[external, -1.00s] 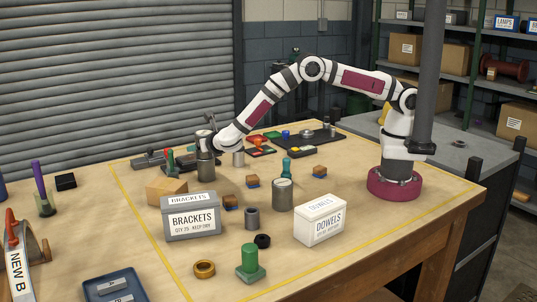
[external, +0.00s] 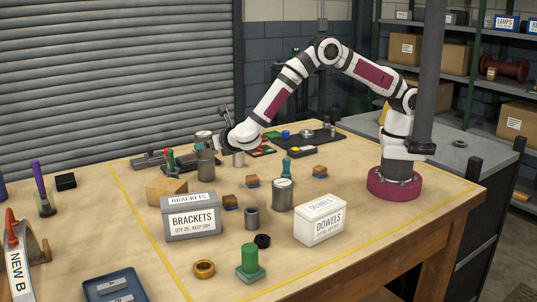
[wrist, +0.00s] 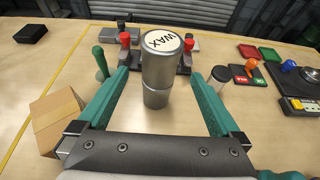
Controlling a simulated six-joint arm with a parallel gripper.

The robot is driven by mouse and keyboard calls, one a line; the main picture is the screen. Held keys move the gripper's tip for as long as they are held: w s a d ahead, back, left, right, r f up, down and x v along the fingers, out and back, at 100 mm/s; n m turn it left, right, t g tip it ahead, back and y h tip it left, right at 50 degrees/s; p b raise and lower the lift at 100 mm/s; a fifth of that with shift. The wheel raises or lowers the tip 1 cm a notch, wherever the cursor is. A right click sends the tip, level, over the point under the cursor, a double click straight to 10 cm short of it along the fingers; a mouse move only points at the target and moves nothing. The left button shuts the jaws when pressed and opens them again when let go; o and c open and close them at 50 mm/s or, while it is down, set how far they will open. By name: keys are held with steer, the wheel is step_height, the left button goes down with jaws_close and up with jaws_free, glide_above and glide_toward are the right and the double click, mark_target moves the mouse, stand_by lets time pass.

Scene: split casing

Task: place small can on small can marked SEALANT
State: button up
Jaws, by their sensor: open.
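A small metal can with a white top marked WAX (wrist: 161,55) stands upright on another small metal can (wrist: 156,94) in the wrist view. In the external view the upper can (external: 203,139) and lower can (external: 205,168) form a stack at the left of the work area. The stack looks upright. The lower can's top is covered, and I cannot read a SEALANT mark anywhere. My gripper (external: 217,141) is open at the right of the upper can. In the wrist view its teal fingers (wrist: 160,73) are spread, with visible gaps on both sides of the can.
A larger can (external: 283,195) and the DOWELS box (external: 320,220) stand nearer the middle. Red and green upright parts stand behind the stack.

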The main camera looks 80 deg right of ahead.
steer(key=s+d+r+m+g+y, duration=0.1)
steer(key=s+d+r+m+g, duration=0.4)
steer(key=s+m, duration=0.4)
steer(key=s+d+r+m+g+y, duration=0.1)
steer(key=s+d+r+m+g, duration=0.3)
steer(key=s+d+m, duration=0.55)
steer(key=s+a+m+y, duration=0.3)
steer(key=s+m, duration=0.1)
steer(key=s, duration=0.3)
steer(key=s+a+r+m+y, duration=0.1)
steer(key=s+a+m+y, duration=0.1)
steer(key=s+m, duration=0.3)
steer(key=s+a+m+y, duration=0.3)
steer(key=s+m+y, duration=0.1)
steer(key=s, duration=0.7)
steer(key=shift+s+a+r+m+g, duration=0.15)
steer(key=shift+a+r+m+g, duration=0.15)
steer(key=shift+m, duration=0.25)
